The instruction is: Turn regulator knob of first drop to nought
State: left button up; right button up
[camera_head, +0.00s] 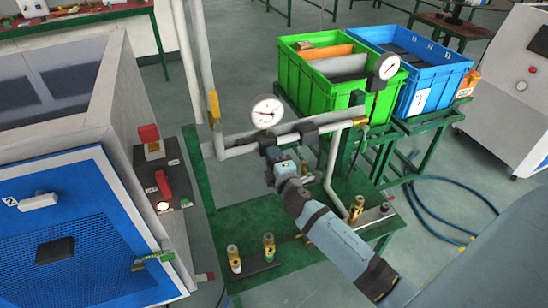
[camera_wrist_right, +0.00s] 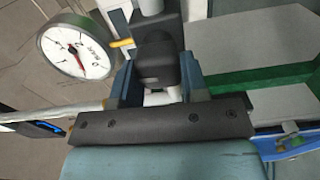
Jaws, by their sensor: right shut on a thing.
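My right gripper (camera_head: 276,165) reaches up from the lower right to the first drop's regulator, below the left round gauge (camera_head: 267,111). In the right wrist view my right gripper (camera_wrist_right: 158,78) has its two blue fingers on either side of the black regulator knob (camera_wrist_right: 155,60) and is shut on it. The gauge beside it (camera_wrist_right: 76,51) has a white face and a red needle. In the head view the fingers and wrist hide most of the knob. My left gripper is not in view.
Grey pipes run right to a second gauge (camera_head: 388,66). A green bench (camera_head: 230,207) carries brass valves (camera_head: 269,247) below. A blue-fronted cabinet (camera_head: 80,235) stands at the left. Green (camera_head: 310,80) and blue (camera_head: 425,85) crates stand behind. A blue hose (camera_head: 425,215) lies on the floor.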

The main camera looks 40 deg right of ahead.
jog(key=shift+n, duration=0.4)
jog(key=o, duration=0.9)
jog(key=shift+b+v, duration=1.05)
jog(key=shift+v, duration=5.9)
jog(key=shift+a, duration=0.1)
